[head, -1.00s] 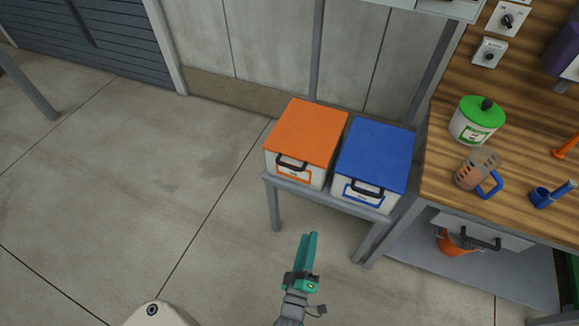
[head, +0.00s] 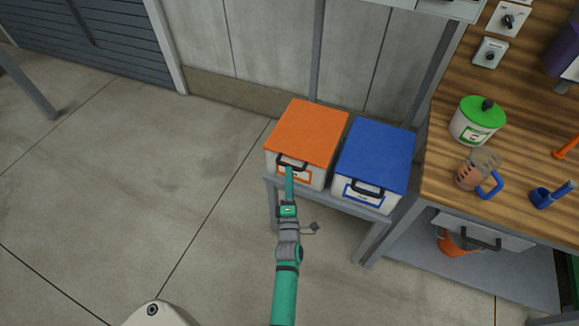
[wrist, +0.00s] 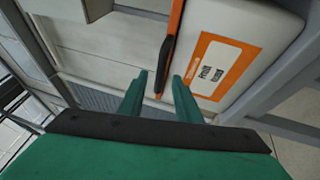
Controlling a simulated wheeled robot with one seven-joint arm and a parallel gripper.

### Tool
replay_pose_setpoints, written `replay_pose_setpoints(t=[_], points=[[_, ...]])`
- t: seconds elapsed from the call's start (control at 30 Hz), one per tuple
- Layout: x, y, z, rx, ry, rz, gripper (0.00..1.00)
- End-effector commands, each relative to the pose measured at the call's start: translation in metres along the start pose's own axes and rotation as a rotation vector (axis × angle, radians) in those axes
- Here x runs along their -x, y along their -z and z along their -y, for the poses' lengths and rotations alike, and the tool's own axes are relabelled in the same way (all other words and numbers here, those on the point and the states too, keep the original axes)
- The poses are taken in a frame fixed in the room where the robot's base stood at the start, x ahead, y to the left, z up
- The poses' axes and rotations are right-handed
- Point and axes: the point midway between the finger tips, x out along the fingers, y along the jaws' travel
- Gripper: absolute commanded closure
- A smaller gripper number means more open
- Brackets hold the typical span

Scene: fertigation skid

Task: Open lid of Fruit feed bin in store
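The Fruit feed bin (head: 312,176) is a white box with a flat orange lid (head: 310,130), which lies shut on it. A black handle (head: 291,163) sits at the lid's front edge. In the wrist view, the bin (wrist: 262,30) has an orange-framed label reading Fruit feed, and the handle (wrist: 166,58) shows edge-on. My gripper (head: 289,169) is at the handle. In the wrist view, its two green fingers (wrist: 160,76) are apart, with the handle lined up in the gap between their tips. I cannot tell whether they touch it.
A white bin with a blue lid (head: 376,153) stands close on the right, on the same grey stand (head: 335,201). A wooden bench (head: 445,185) at the right holds a green-lidded pot (head: 475,125) and a jug (head: 470,176). The floor at the left is clear.

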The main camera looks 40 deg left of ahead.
Motion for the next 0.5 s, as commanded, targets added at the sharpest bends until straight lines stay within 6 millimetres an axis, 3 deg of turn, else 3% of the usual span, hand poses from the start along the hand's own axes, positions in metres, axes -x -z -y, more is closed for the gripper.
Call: replay_pose_setpoints(t=[0.2,0.5], points=[[-0.032,0.000,0.000,-0.001,0.001,0.000,0.69],[-0.047,0.000,0.001,-0.002,0.001,0.000,0.69]])
